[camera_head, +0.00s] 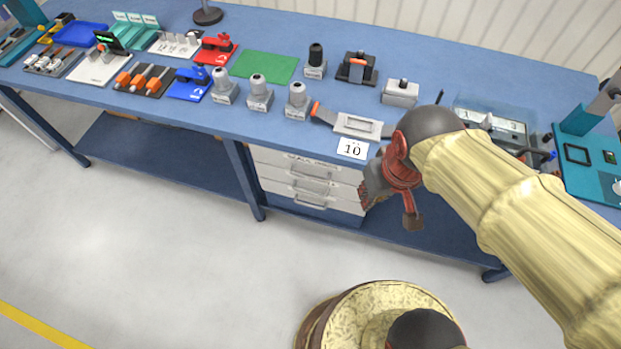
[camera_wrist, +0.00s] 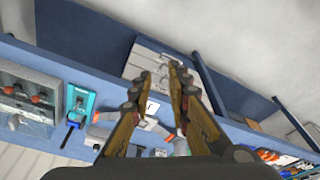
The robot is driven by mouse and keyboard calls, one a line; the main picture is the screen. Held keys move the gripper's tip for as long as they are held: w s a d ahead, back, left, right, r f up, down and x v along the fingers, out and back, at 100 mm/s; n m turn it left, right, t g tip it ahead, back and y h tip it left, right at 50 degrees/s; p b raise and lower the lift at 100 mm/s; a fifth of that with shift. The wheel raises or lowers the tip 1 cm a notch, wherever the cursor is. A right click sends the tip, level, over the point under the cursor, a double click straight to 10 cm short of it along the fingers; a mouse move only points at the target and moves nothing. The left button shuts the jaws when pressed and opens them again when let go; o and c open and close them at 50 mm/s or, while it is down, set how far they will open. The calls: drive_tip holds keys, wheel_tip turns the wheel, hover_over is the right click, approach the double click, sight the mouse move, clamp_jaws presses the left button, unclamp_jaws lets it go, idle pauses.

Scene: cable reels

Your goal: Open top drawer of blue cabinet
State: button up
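The cabinet under the workbench has pale grey drawer fronts and a blue base (camera_head: 300,203). Its top drawer (camera_head: 275,157) lies just below the bench edge and looks shut; my arm and the bench partly hide the cabinet's right side. Light handles show on the fronts. My gripper (camera_head: 390,210) hangs in front of the bench edge, right of the drawers and apart from them. In the wrist view, my gripper (camera_wrist: 161,76) has its two fingers spread with nothing between them. The pale drawer fronts (camera_wrist: 150,58) appear beyond the fingertips.
The blue workbench (camera_head: 150,105) carries tools, several grey knobbed blocks (camera_head: 258,95), a green mat (camera_head: 265,67) and a card marked 10 (camera_head: 352,148) near its front edge. Bench legs (camera_head: 243,180) stand left of the cabinet. The floor (camera_head: 150,250) in front is clear.

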drive_tip(key=w+a+f+n+g+h+b, duration=0.2)
drive_tip(key=a+f+n+h, duration=0.1)
drive_tip(key=f, duration=0.7)
drive_tip(key=w+a+f+n+g+h+b, duration=0.2)
drive_tip(key=a+f+n, duration=0.1)
drive_tip(key=f, duration=0.7)
drive_tip(key=n+t+h+b, duration=0.25)
drive_tip(key=t+h, duration=0.25)
drive_tip(key=t, duration=0.9)
approach(310, 177)
drive_tip(key=w+f, duration=0.1)
drive_tip(key=w, duration=0.1)
drive_tip(key=shift+s+d+b+x, duration=0.15)
drive_tip(key=shift+b+x, duration=0.45)
drive_tip(key=shift+x, duration=1.55)
drive_tip(key=shift+s+d+b+x, duration=0.15)
drive_tip(key=shift+b+x, duration=0.4)
drive_tip(key=shift+x, duration=1.55)
drive_tip(key=shift+c, duration=0.3)
drive_tip(key=c, duration=0.4)
clamp_jaws()
